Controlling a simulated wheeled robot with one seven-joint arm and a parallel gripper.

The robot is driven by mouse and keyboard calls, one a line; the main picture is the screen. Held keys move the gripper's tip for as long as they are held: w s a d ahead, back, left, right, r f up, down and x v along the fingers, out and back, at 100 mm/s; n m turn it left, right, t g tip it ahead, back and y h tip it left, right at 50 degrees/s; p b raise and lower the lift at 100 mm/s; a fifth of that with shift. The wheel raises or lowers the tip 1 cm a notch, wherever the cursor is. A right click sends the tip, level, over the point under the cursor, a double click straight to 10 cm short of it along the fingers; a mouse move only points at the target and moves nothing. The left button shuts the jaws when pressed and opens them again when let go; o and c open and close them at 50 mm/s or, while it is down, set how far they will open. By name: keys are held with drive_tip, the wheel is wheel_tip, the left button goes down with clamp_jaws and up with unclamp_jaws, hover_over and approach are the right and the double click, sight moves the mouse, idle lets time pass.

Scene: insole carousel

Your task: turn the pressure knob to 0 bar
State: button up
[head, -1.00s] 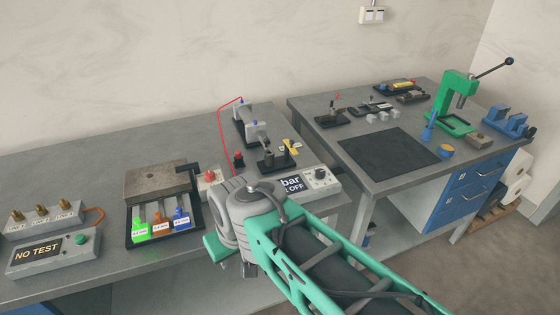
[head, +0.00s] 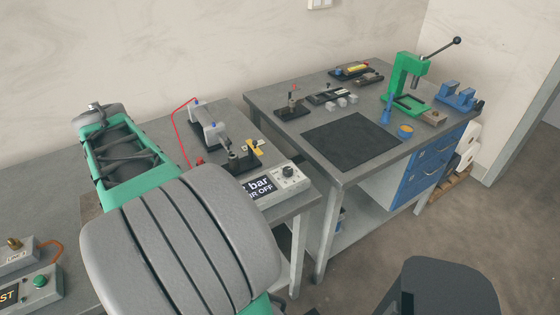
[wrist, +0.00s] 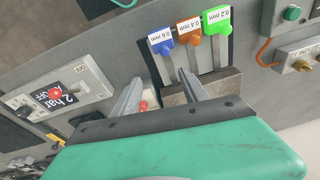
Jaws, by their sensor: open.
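The pressure knob (head: 289,171) is a small black dial on the right end of a light grey control box (head: 305,184). The box's screen (head: 258,190) reads "bar" and "OFF", partly hidden by my arm in the head view. In the wrist view the box (wrist: 95,72) lies at the left, its screen (wrist: 62,102) reading "2 bar" with an OFF line, and the dark knob (wrist: 23,112) is near its far left end. My gripper (wrist: 160,76) is open and empty, to the right of the box and apart from it. My gripper is hidden in the head view.
Blue (wrist: 162,46), orange (wrist: 188,38) and green (wrist: 216,21) labelled tabs stand in a black holder beyond my fingers. A clamp fixture (head: 240,160) stands behind the control box. A second bench with a green press (head: 408,82) is at right.

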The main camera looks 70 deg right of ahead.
drive_tip(key=s+d+r+m, duration=0.1)
drive_tip(key=s+d+m, duration=0.25)
drive_tip(key=d, duration=0.75)
drive_tip(key=m+g+y+p, duration=0.1)
drive_tip(key=m+g+p, duration=0.15)
drive_tip(key=m, duration=0.85)
hover_over(288, 169)
drive_tip(key=shift+a+f+t, duration=0.2)
drive_tip(key=shift+f+t, duration=0.25)
drive_tip(key=shift+f, duration=1.1)
wheel_tip(288, 169, down, 7)
drive_tip(key=shift+r+p, duration=0.1)
drive_tip(key=shift+p, duration=0.7)
drive_tip(key=shift+d, duration=0.1)
clamp_jaws()
